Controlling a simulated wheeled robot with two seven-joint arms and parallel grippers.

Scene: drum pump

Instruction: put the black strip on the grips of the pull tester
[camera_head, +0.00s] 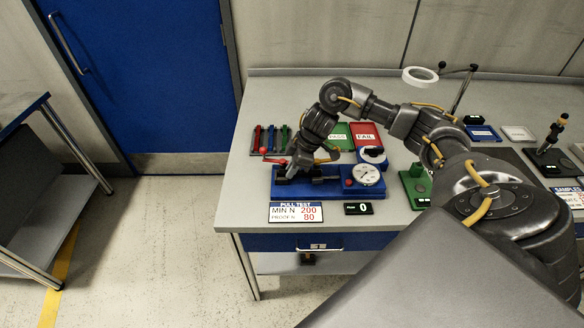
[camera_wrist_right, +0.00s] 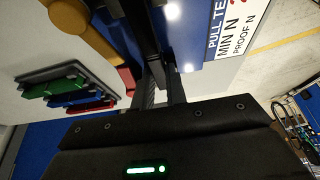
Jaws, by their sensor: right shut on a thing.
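The pull tester (camera_head: 328,188) is a blue base near the table's front left, with a round white dial (camera_head: 365,174) at its right and dark grips (camera_head: 320,177) along its middle. My right gripper (camera_head: 290,172) reaches down over the left end of the tester. In the right wrist view its fingers (camera_wrist_right: 161,88) are close together on the black strip (camera_wrist_right: 147,30), a dark bar running up the picture above the blue base. The arm hides much of the strip in the head view. I cannot tell whether the strip touches the grips. My left gripper is not in view.
Red, blue and green strips (camera_wrist_right: 75,88) lie in a holder behind the tester. Green PASS (camera_head: 339,134) and red FAIL (camera_head: 367,136) trays stand behind it. A PULL TEST sign (camera_head: 296,213) and a small display (camera_head: 358,208) lie in front. A green device (camera_head: 416,187) stands right.

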